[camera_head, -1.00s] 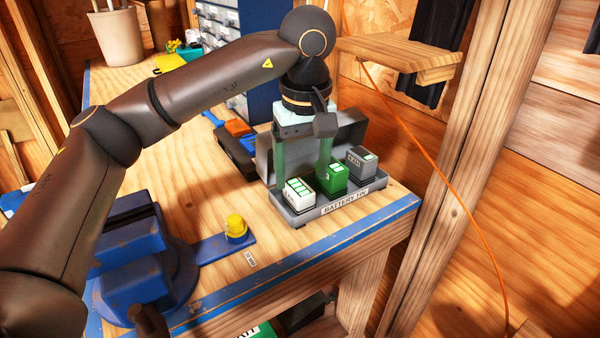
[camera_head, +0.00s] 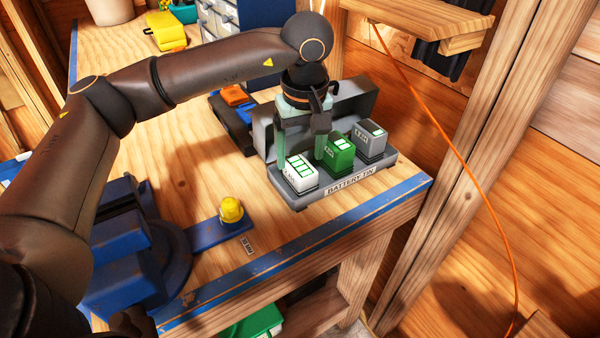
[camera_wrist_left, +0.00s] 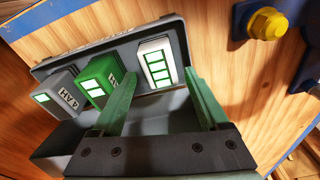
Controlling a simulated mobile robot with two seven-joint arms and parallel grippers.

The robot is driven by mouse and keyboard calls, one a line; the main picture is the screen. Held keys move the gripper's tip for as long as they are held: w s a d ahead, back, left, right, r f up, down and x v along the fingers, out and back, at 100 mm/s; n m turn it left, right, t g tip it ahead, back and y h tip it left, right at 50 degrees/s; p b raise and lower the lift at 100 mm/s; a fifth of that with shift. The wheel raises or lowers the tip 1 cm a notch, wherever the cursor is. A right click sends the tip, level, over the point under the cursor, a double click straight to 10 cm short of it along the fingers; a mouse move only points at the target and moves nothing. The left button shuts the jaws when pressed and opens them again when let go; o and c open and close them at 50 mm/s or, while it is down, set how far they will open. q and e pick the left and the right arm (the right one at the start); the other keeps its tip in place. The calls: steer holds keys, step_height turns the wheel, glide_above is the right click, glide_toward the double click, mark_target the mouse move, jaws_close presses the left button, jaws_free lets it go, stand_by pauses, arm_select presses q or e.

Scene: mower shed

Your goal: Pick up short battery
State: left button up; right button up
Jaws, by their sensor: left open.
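The battery tin (camera_head: 350,186) is a grey open case near the bench's front right corner. It holds a white battery (camera_head: 300,174) at its left end, a green battery (camera_head: 339,152) in the middle and a grey battery (camera_head: 370,141) on the right. The white one looks lowest. My left gripper (camera_head: 300,160) points down over the tin, behind the white battery. In the left wrist view its green fingers (camera_wrist_left: 160,82) are open and empty, with the white battery (camera_wrist_left: 156,62) just beyond and between the tips. Contact cannot be told. My right gripper is out of view.
A blue vise (camera_head: 140,250) stands at the front left, with a yellow knob (camera_head: 231,209) on a blue strip beside it. A dark case with an orange item (camera_head: 235,95) lies behind the tin. A wooden shelf (camera_head: 410,22) juts out at the upper right.

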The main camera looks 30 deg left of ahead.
mark_target(300, 166)
arm_select(q)
steer(key=f, duration=0.5)
steer(key=shift+w+a+p, duration=0.25)
steer(key=shift+p, duration=0.1)
steer(key=shift+r, duration=0.1)
jaws_close()
